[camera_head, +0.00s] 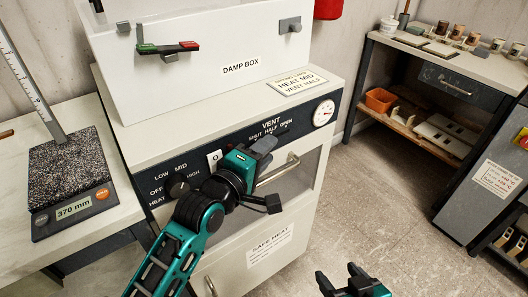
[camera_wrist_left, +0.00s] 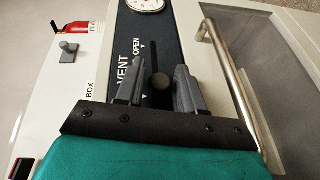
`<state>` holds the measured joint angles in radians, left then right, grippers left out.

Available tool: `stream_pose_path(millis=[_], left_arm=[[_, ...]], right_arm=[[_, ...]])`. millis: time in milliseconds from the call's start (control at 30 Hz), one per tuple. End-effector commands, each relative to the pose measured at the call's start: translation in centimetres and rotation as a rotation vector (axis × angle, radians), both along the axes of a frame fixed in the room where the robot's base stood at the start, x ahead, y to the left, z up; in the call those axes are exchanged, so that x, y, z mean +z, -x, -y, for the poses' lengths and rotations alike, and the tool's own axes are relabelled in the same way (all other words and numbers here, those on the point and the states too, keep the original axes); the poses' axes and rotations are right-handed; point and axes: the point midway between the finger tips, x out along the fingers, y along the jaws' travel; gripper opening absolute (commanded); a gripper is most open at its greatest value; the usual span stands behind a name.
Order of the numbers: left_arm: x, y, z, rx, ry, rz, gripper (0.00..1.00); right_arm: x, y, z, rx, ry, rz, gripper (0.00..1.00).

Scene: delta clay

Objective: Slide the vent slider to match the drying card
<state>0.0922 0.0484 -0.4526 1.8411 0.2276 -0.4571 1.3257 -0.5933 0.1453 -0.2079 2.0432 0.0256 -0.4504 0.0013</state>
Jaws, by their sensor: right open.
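The drying card (camera_head: 297,84) on the cabinet top reads HEAT MID, VENT HALF. The vent panel (camera_head: 270,128) on the cabinet front is labelled SHUT, HALF, OPEN. In the left wrist view, the dark round vent slider knob (camera_wrist_left: 160,82) stands at a narrow dark slot, below the OPEN mark. My left gripper (camera_head: 266,150) is at the vent panel and hides the knob in the head view. In the left wrist view its two grey fingers (camera_wrist_left: 156,70) are open on either side of the knob, with gaps visible. My right gripper (camera_head: 345,283) is open and empty at the bottom, away from the cabinet.
A heat dial (camera_head: 179,187) and a round gauge (camera_head: 323,113) flank the vent panel. A metal handle (camera_head: 278,170) sticks out just below it, close to my left gripper. The white damp box (camera_head: 205,55) stands on the cabinet.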

Motion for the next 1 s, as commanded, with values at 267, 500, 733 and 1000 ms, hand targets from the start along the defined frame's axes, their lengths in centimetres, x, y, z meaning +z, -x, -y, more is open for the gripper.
stream_pose_path(millis=[267, 500, 733, 1000], left_arm=[[-0.01, 0.02, -0.04, 0.0, 0.0, 0.0, 0.1], [0.0, 0.02, -0.05, 0.0, -0.001, 0.001, 0.0], [0.01, 0.02, -0.05, 0.0, -0.001, 0.001, 0.0], [0.24, -0.57, 0.68, 0.001, 0.001, 0.0, 0.0]], right_arm=[[-0.13, 0.18, 0.18, -0.003, 0.002, -0.004, 0.68], [-0.27, 0.4, 0.23, -0.004, 0.003, -0.009, 0.68], [-0.31, 0.42, 0.32, -0.002, 0.006, -0.009, 0.68], [0.43, 0.4, 0.4, 0.0, 0.01, -0.005, 0.68]])
